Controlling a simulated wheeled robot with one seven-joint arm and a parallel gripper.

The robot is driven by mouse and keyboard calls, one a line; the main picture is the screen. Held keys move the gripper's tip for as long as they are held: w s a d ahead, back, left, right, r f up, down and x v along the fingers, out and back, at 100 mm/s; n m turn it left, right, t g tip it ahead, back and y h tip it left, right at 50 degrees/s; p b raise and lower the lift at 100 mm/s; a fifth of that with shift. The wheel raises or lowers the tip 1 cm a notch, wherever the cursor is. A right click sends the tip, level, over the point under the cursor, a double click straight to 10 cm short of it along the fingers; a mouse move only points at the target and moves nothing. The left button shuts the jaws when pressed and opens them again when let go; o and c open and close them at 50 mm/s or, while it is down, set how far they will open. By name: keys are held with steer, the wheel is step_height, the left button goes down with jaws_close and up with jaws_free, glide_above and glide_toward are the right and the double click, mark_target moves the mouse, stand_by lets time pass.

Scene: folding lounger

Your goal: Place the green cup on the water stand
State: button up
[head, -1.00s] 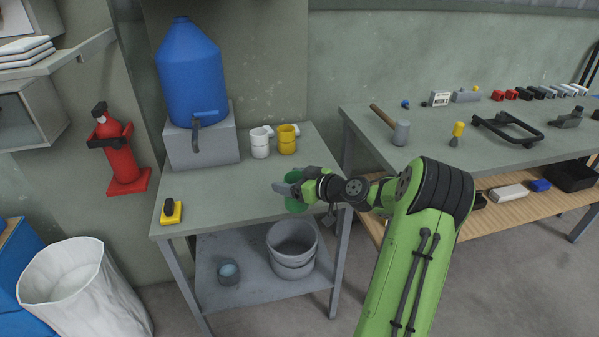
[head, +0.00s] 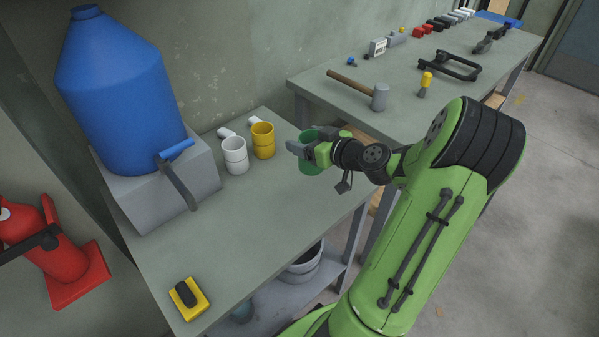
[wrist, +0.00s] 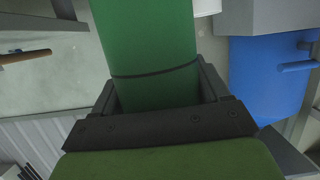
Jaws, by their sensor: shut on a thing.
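The green cup (head: 311,160) is held in my gripper (head: 304,152), which is shut on it. The cup appears over or near the right edge of the grey stand (head: 262,196); I cannot tell its height above the top. In the wrist view the green cup (wrist: 150,50) fills the space between the jaws (wrist: 160,95). A white cup (head: 235,156) and a yellow cup (head: 263,140) stand on the stand top, to the left of my gripper. The blue water jug (head: 120,100) sits on a grey block (head: 165,195) at the stand's left.
A yellow-and-black object (head: 189,299) lies at the stand's front corner. A red fire extinguisher (head: 45,245) is at far left. A workbench (head: 340,105) with a hammer (head: 378,96) and other tools is behind. The middle of the stand top is clear.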

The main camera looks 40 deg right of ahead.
mark_target(307, 165)
step_height(307, 165, down, 9)
steer(key=shift+s+r+b, duration=0.1)
steer(key=shift+r+b, duration=0.1)
steer(key=shift+b, duration=1)
steer(key=shift+f, duration=0.2)
steer(key=o, duration=1.3)
steer(key=shift+r, duration=0.1)
steer(key=shift+r, duration=0.2)
steer(key=p+v, duration=0.1)
steer(key=v, duration=1.1)
steer(key=shift+f, duration=0.1)
